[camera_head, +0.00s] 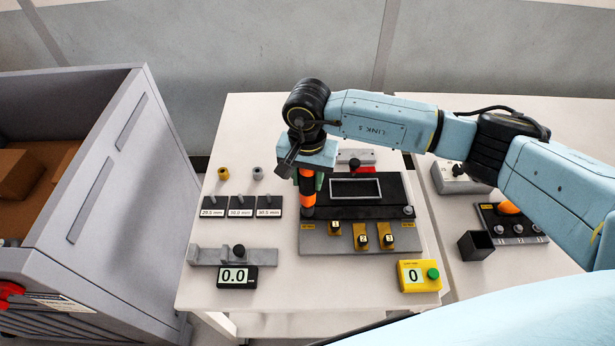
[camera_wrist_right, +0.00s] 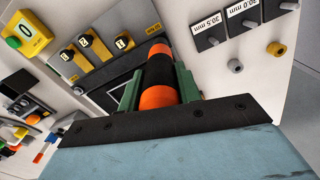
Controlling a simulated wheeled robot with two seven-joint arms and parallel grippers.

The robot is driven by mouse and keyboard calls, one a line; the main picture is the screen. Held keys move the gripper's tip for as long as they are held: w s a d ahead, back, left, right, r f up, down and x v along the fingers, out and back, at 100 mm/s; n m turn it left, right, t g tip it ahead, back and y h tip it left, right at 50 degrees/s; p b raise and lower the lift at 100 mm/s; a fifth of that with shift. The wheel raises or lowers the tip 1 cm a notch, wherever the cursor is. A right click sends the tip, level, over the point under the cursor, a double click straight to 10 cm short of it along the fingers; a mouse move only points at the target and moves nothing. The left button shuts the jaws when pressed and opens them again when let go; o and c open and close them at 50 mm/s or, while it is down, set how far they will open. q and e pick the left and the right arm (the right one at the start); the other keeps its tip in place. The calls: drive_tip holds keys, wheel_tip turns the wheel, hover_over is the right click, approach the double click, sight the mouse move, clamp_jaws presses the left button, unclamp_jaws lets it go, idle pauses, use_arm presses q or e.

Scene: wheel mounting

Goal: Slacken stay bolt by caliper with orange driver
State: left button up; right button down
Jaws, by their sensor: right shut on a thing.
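My right gripper (camera_head: 307,178) points down, shut on the orange driver (camera_head: 307,199), which has orange and black bands. In the right wrist view the driver (camera_wrist_right: 158,72) stands between the green fingers of my right gripper (camera_wrist_right: 159,88). Its lower end is over the left end of a dark bar on the grey fixture (camera_head: 345,243). The bolt under it is hidden, so I cannot tell whether they touch. A bolt (camera_head: 408,210) shows at the bar's right end. The caliper (camera_head: 232,255) lies at the front left with a 0.0 display. My left gripper is out of view.
Yellow numbered tags (camera_head: 361,236) sit along the fixture front. A yellow counter box (camera_head: 419,276) with a green button is front right. Labelled gauge blocks (camera_head: 241,207) lie left. A black open box (camera_head: 476,246) is on the right table. A grey bin stands left.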

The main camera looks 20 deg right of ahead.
drive_tip(key=shift+r, duration=0.15)
drive_tip(key=shift+r+p, duration=0.45)
drive_tip(key=shift+r, duration=0.4)
drive_tip(key=shift+r+p, duration=1.2)
drive_tip(key=shift+r, duration=1.35)
